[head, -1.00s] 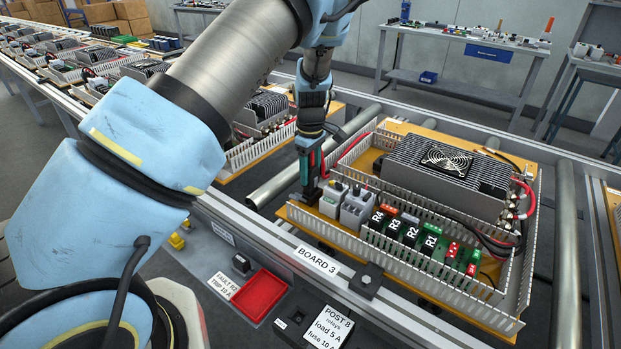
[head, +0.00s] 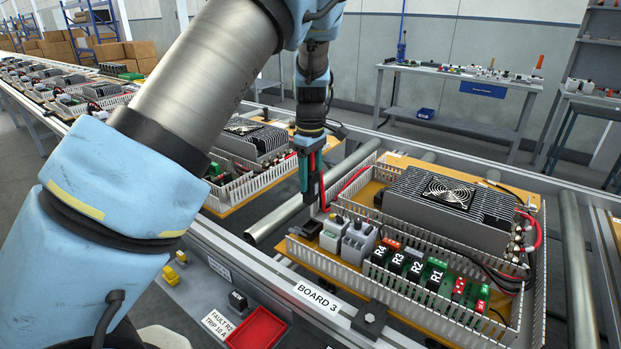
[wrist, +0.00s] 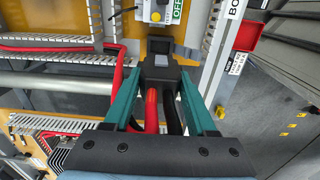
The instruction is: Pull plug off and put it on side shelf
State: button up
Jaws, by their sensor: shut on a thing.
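My gripper (head: 309,197) hangs above the left corner of the board's white-walled duct frame. In the wrist view its two teal fingers (wrist: 161,76) are shut on the black plug (wrist: 160,68). A thick red cable and a black cable run from the plug back between the fingers. I cannot tell which surface is the side shelf.
The finned heat sink with a fan (head: 447,202) and the row of relays (head: 415,268) stand on the board. A red tray (head: 257,329) lies on the front ledge. A neighbouring board (head: 240,190) is to the left. Workbenches (head: 455,78) stand behind.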

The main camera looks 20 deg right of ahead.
aim_at(310, 163)
jog(key=shift+r+p, duration=1.95)
jog(key=shift+r, duration=0.4)
jog(key=shift+f, duration=0.1)
